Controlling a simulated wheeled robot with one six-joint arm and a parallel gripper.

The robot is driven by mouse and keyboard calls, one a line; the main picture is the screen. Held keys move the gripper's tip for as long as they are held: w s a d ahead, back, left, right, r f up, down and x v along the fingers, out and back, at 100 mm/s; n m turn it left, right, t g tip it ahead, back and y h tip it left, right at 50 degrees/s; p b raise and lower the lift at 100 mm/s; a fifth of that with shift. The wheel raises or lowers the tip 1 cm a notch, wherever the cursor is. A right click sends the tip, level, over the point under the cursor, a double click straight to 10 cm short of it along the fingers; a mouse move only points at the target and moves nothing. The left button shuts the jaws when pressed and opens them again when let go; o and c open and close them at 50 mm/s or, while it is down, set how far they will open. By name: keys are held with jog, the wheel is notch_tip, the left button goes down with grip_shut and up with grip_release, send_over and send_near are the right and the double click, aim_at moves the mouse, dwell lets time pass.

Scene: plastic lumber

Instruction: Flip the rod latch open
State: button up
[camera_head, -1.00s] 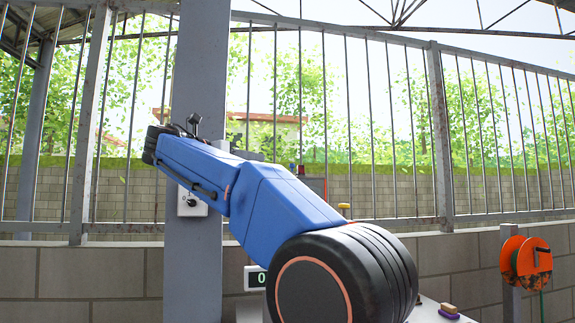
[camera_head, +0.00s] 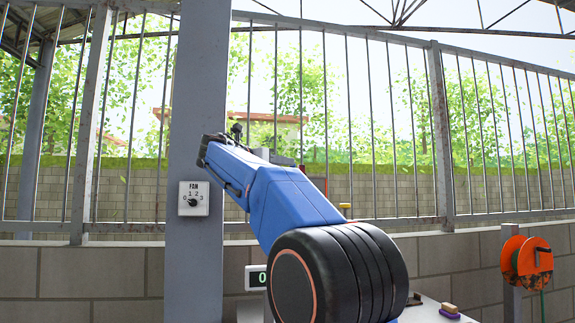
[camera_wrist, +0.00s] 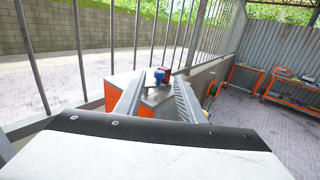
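I cannot make out a rod latch in either view. My gripper (camera_wrist: 161,80) shows in the wrist view with its two long grey fingers apart and nothing seen held between them. A small blue and red object (camera_wrist: 160,75) shows beyond the fingertips, on an orange and white box-like stand (camera_wrist: 155,96); its details are too small to tell. In the head view my blue arm reaches up and left toward the grey post, and the gripper itself is hidden behind the arm.
A grey post (camera_head: 197,90) with a fan dial plate (camera_head: 193,199) stands left of my arm. A barred fence runs above a low block wall (camera_head: 90,285). An orange reel (camera_head: 526,262) is at the right. Orange-framed benches (camera_wrist: 290,88) stand at the right in the wrist view.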

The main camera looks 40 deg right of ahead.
jog(key=shift+w+d, duration=0.2)
jog(key=shift+d, duration=1.7)
grip_shut()
